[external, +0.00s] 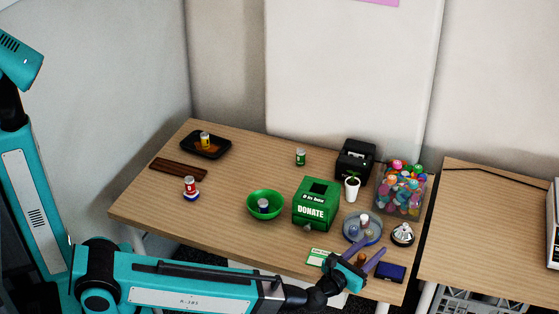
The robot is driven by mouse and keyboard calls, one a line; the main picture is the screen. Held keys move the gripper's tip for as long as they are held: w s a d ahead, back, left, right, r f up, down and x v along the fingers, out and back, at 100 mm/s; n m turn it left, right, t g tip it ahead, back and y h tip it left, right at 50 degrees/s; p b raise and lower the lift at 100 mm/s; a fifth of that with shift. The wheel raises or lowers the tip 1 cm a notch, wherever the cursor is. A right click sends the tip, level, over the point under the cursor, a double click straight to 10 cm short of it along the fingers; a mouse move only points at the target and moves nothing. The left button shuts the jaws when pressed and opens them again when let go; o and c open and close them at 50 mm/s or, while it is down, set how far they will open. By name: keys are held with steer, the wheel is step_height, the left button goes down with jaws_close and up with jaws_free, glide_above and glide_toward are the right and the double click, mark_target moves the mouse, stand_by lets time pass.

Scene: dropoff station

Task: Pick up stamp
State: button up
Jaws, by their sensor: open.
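A small brown knob-like thing (361,258), probably the handle of the stamp, shows between the fingers of my gripper near the table's front right. Its lower part is hidden by my gripper. My gripper (368,248) is open, with its two purple-grey fingers spread on either side of the brown knob. I cannot tell whether either finger touches it. A dark blue flat box (391,273), perhaps an ink pad, lies just right of my gripper.
A round clear tray (348,234) with small items stands just behind my gripper. A silver bell (402,234) is to the right, a green donation box (315,204) to the left. A green and white card (319,257) lies left of my gripper. The table's left front is clear.

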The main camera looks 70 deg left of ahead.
jaws_close()
steer(key=shift+r, duration=0.2)
stand_by(0.3)
steer(key=shift+r, duration=1.4)
steer(key=shift+s+r, duration=0.2)
steer(key=shift+s, duration=0.05)
steer(key=shift+s+r+b, duration=0.1)
steer(key=shift+s+b, duration=0.25)
steer(key=shift+s, duration=0.85)
steer(key=shift+r+p, duration=0.15)
steer(key=shift+p, duration=0.3)
steer(key=shift+s+p, duration=0.15)
steer(key=shift+p, duration=0.5)
steer(key=shift+s+a+p, duration=0.1)
steer(key=shift+p, duration=0.3)
